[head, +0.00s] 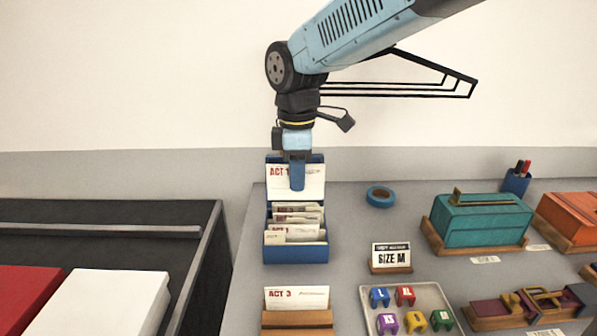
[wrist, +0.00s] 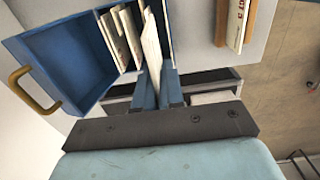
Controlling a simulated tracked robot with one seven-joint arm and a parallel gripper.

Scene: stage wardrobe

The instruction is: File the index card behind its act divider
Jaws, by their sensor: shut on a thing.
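My gripper (head: 297,185) is shut on a white index card (head: 312,186) with red "ACT" lettering; a finger covers part of its heading. The card is upright above the rear of the open blue card box (head: 296,254), in front of its raised lid. In the wrist view the card (wrist: 150,42) stands between my fingers (wrist: 158,80), beside the box's cards. How far its lower edge reaches into the box I cannot tell. Several cards and dividers (head: 295,217) stand in the box, the front one marked "ACT 1" (head: 279,233).
A wooden stand (head: 297,319) with an "ACT 3" card (head: 297,297) is in front of the box. A dark bin (head: 215,240) lies left.

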